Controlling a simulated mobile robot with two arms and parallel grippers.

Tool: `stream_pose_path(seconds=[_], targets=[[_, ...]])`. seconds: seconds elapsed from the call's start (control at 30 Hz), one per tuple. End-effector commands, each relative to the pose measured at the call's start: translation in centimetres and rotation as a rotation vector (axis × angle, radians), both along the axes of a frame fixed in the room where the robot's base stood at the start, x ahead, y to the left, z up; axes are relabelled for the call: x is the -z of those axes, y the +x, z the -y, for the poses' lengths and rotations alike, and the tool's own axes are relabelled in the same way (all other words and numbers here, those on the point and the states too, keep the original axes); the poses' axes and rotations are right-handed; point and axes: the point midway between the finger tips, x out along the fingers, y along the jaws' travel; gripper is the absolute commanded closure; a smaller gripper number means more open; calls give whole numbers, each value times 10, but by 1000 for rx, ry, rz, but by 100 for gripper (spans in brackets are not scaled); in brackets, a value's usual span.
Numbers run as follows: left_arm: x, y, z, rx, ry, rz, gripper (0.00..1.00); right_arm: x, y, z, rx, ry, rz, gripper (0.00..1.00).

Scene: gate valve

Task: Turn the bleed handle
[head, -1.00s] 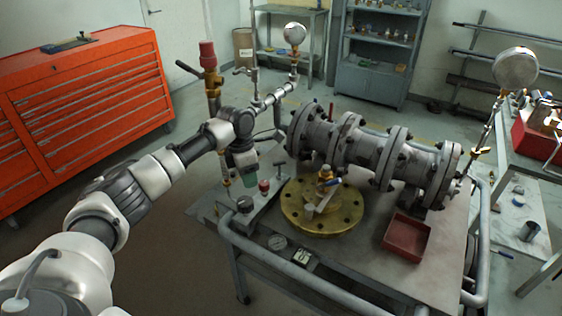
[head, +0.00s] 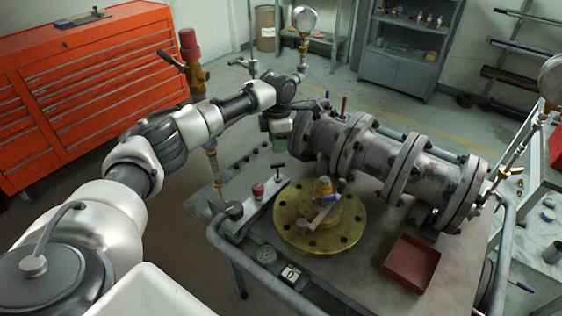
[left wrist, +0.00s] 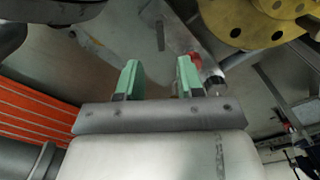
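A black T-shaped handle (head: 279,170) stands on a grey metal block (head: 255,203) on the cart, beside a red knob (head: 258,189). A lever (head: 322,212) is on the brass flanged fitting (head: 290,225). I cannot tell which of these is the bleed handle. My left gripper (head: 278,142) hangs above and behind the block, apart from the T-handle. In the left wrist view its two green fingers (left wrist: 160,80) are spread with nothing between them. The red knob (left wrist: 196,61) shows behind the right finger. My right gripper is not in view.
The large grey flanged pipe (head: 385,160) lies behind the brass fitting. A red tray (head: 411,264) sits at the right of the cart. A red-topped valve (head: 190,55) stands beyond my left arm. Cart rails (head: 270,285) run along the front.

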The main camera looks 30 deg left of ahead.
Motion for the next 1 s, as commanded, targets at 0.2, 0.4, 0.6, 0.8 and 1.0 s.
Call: stream_pose_path(seconds=[0.2,0.4,0.6,0.8,1.0], targets=[[44,-1,0,0,1,-3,63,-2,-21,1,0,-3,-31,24],[75,0,0,0,-1,-2,63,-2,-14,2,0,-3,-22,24],[88,0,0,0,1,1,63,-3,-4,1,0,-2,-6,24],[89,0,0,1,1,1,63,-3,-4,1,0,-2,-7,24],[89,0,0,1,1,1,83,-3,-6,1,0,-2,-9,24]])
